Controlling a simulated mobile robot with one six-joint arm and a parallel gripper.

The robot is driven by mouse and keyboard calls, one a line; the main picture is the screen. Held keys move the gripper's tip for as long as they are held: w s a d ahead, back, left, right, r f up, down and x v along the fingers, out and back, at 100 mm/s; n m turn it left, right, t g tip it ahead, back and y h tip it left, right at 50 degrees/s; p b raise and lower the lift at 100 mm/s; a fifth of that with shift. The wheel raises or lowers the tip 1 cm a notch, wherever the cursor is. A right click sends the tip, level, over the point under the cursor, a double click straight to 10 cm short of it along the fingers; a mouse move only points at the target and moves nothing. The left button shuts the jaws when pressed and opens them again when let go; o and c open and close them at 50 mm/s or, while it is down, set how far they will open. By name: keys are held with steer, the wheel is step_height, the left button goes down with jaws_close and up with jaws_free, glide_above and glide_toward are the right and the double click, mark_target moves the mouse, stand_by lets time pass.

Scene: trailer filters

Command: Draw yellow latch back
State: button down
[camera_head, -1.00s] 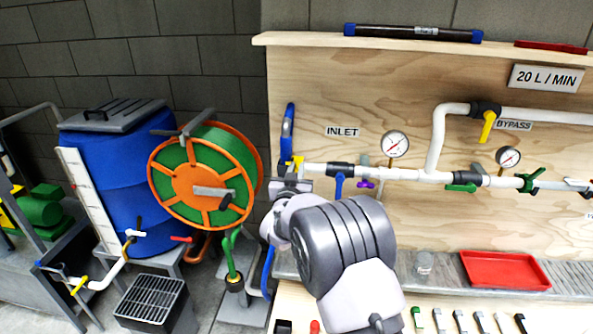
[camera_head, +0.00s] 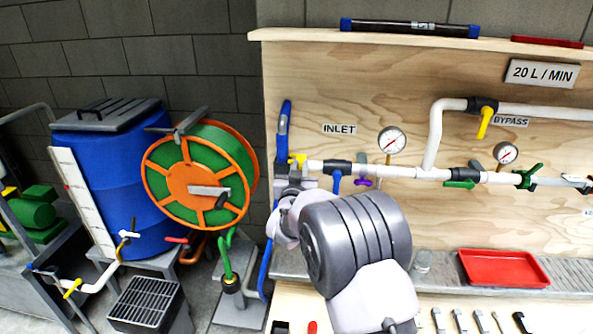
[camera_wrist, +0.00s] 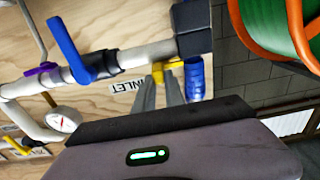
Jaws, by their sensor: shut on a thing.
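The yellow latch (camera_head: 298,159) is at the left end of the white pipe, by the blue hose coupling (camera_head: 284,130) and left of the INLET label. In the wrist view the yellow latch (camera_wrist: 170,65) sits between the blue ribbed hose end (camera_wrist: 194,78) and a dark grey pipe fitting (camera_wrist: 192,28). My gripper (camera_wrist: 158,74) has its two grey fingertips at the yellow part and is shut on it. In the head view my gripper (camera_head: 294,184) is just below the latch, partly hidden by my wrist.
A blue valve handle (camera_head: 336,181) hangs close to the right of my gripper; it looms large in the wrist view (camera_wrist: 68,48). An orange and green hose reel (camera_head: 195,185) stands to the left. A red tray (camera_head: 503,268) lies on the bench to the right.

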steer(key=c, duration=1.4)
jaws_free()
steer(key=shift+d, duration=0.3)
steer(key=shift+a, duration=0.1)
steer(key=s, duration=1.7)
steer(key=shift+s+a+p, duration=0.25)
steer(key=shift+a+p, duration=0.05)
steer(key=shift+p, duration=0.15)
